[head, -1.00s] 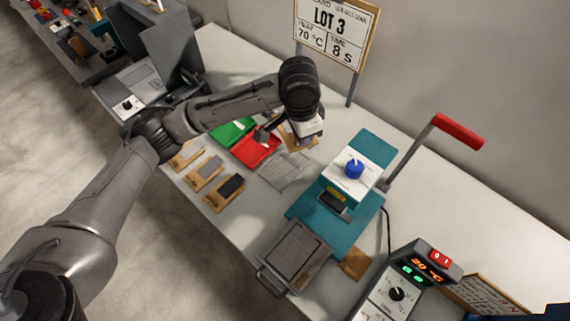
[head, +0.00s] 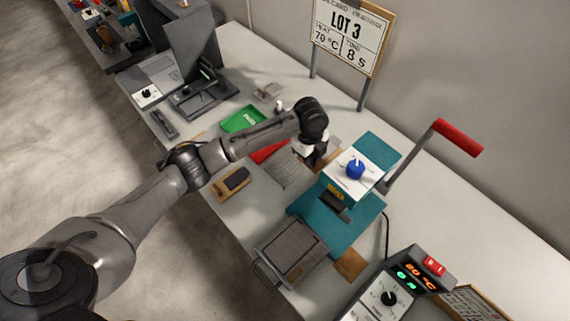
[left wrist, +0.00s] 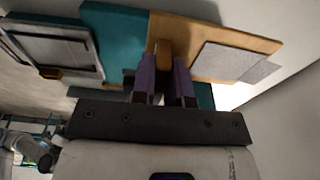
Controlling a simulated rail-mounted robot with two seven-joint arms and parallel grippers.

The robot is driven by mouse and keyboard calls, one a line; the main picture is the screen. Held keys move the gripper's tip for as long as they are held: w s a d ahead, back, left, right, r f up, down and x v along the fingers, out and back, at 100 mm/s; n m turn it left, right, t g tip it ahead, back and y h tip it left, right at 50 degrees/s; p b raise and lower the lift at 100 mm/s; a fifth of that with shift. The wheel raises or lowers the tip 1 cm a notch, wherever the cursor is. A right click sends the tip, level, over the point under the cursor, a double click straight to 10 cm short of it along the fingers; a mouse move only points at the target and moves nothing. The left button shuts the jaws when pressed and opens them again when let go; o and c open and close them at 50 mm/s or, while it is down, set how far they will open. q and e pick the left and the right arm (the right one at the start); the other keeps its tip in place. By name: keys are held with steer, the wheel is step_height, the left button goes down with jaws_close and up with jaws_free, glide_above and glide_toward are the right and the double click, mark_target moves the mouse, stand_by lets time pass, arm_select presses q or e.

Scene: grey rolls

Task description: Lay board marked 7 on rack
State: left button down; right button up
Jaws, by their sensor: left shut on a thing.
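My left gripper (head: 312,155) is above the bench between the ribbed grey rack (head: 286,169) and the teal press (head: 345,190). In the left wrist view its purple fingers (left wrist: 164,84) are shut on the tan tab of a wooden board (left wrist: 222,42). Flat grey pieces (left wrist: 226,60) show against the board. In the head view only a tan part of the board (head: 331,152) shows beyond the gripper. No number can be read on it. The rack looks bare, its far end partly hidden by my arm. My right gripper is not in view.
Another wooden board with a dark pad (head: 232,183) lies near the front edge. A green tray (head: 243,118) and a partly hidden red tray (head: 268,151) lie behind my forearm. A handled grey plate (head: 292,248) and a controller (head: 395,290) stand around the press.

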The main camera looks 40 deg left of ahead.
arm_select(q)
glide_above(280, 172)
steer(key=f, duration=0.5)
steer(key=shift+w+a+f, duration=0.1)
steer(key=shift+a+f, duration=0.1)
steer(key=shift+f, duration=0.2)
steer(key=shift+f+b, duration=0.45)
steer(key=shift+f, duration=1.6)
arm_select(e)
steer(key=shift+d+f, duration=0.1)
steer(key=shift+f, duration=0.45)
arm_select(q)
steer(key=shift+f, duration=0.1)
steer(key=c, duration=1.1)
jaws_free()
